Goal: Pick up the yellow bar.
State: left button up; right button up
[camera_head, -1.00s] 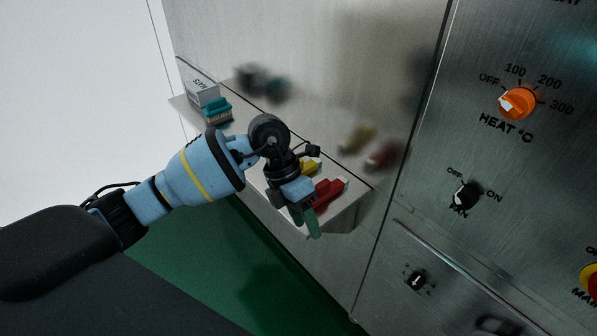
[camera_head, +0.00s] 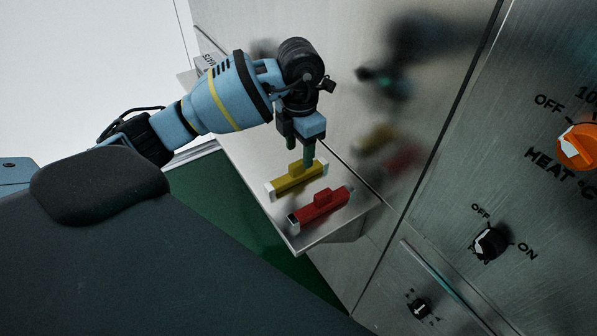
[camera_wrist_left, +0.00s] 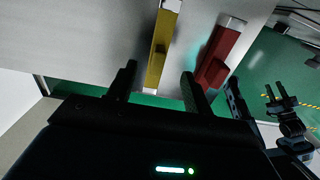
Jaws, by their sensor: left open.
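The yellow bar (camera_head: 290,183) lies on the metal shelf (camera_head: 303,241), with a raised block on top and a pale end. My left gripper (camera_head: 297,156) is just above it, fingers pointing down, open and empty; its fingertips partly cover the bar's far part. In the left wrist view the yellow bar (camera_wrist_left: 161,45) runs between the two spread fingers of my left gripper (camera_wrist_left: 158,73). I cannot tell whether the fingers touch it. A dark two-pronged shape at the right of the wrist view may be my right gripper (camera_wrist_left: 281,97); its state is unclear.
A red bar (camera_head: 320,208) lies beside the yellow bar, nearer the shelf's front end; it also shows in the wrist view (camera_wrist_left: 219,53). A steel wall behind the shelf mirrors both bars. A panel with an orange heat knob (camera_head: 577,147) and black fan knob (camera_head: 489,243) is to the right.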

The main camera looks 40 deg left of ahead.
aim_at(297, 163)
pick_arm(q)
jog(key=shift+f, duration=0.6)
jog(key=shift+w+f, duration=0.15)
jog(key=shift+f, duration=0.15)
jog(key=shift+s+a+f, duration=0.1)
jog(key=shift+s+f, duration=0.05)
jog(key=shift+f, duration=1.15)
jog(key=shift+s+a+f, duration=0.1)
jog(key=shift+f, duration=1.2)
grip_shut()
jog(key=shift+r, duration=5.05)
